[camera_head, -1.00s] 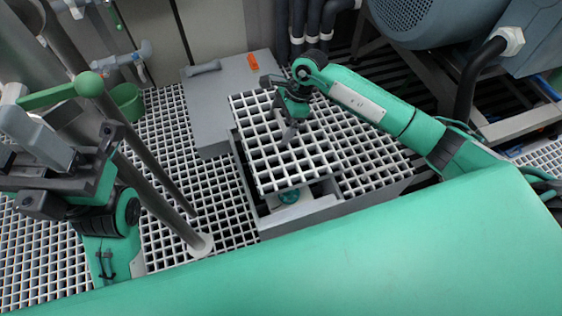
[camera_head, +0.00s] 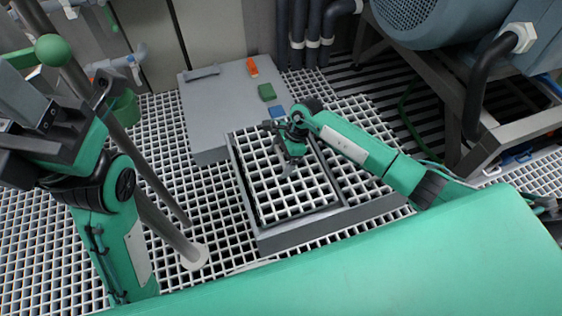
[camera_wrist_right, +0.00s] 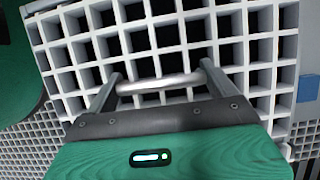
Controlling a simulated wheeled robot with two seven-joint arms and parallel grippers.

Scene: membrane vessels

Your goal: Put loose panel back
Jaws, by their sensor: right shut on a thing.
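The loose panel (camera_head: 290,199) is a white square grating. In the head view it lies within the grey-rimmed frame (camera_head: 300,238), nearly level with it, with thin dark gaps along its edges. I cannot tell whether it rests fully on its seat. My right gripper (camera_head: 287,172) is above the panel's middle, shut on its bar handle. In the right wrist view the two fingers (camera_wrist_right: 160,88) meet the ends of the metal bar (camera_wrist_right: 155,84) over the grating (camera_wrist_right: 230,55). My left gripper (camera_head: 45,135) is at the upper left, away from the panel, its fingertips unclear.
A grey box (camera_head: 215,107) beside the frame carries orange, green (camera_head: 267,92) and blue blocks. A grey post (camera_head: 165,220) stands left of the frame. Dark pipes (camera_head: 312,35) and a blue-grey motor (camera_head: 440,25) stand behind. White grating floor surrounds the frame.

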